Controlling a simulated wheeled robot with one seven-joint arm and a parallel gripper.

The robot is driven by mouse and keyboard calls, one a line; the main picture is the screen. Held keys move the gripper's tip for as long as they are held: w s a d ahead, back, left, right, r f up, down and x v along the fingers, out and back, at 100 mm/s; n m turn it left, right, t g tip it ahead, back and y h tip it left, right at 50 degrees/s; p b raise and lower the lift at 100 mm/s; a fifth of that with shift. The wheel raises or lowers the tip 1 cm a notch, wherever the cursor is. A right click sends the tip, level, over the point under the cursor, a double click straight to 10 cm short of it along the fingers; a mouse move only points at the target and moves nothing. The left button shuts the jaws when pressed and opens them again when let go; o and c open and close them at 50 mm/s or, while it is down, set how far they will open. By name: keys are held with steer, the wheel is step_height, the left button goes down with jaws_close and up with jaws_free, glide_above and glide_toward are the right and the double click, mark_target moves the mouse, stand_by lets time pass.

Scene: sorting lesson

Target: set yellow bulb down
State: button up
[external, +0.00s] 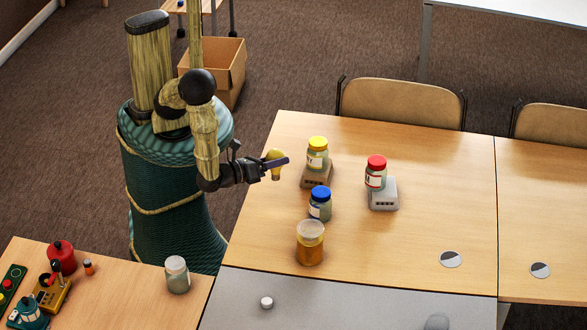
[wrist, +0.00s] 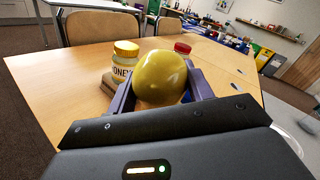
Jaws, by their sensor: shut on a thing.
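The yellow bulb (external: 275,160) is held between the fingers of my gripper (external: 276,164), above the left edge of the wooden table (external: 430,230). In the wrist view the bulb's round yellow end (wrist: 161,76) fills the space between the purple-grey fingers. My gripper is shut on it. The part of the bulb low between the fingers is hidden in the wrist view. The bulb looks clear of the jars, and I cannot tell its exact height over the table.
A yellow-lidded jar (external: 317,155) on a brown block, a red-lidded jar (external: 376,172) on a grey block, a blue-lidded jar (external: 320,204) and an amber jar (external: 310,243) stand right of my gripper. The table's middle right is mostly clear. Chairs (external: 400,103) stand behind.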

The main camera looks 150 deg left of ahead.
mark_target(276, 177)
steer(key=shift+f+b, duration=0.65)
steer(key=shift+f, duration=2.45)
steer(key=shift+f+b, duration=0.35)
steer(key=shift+f, duration=1.5)
steer(key=shift+f, duration=0.2)
steer(key=o, duration=0.8)
steer(key=shift+c, duration=0.2)
steer(key=shift+r, duration=0.15)
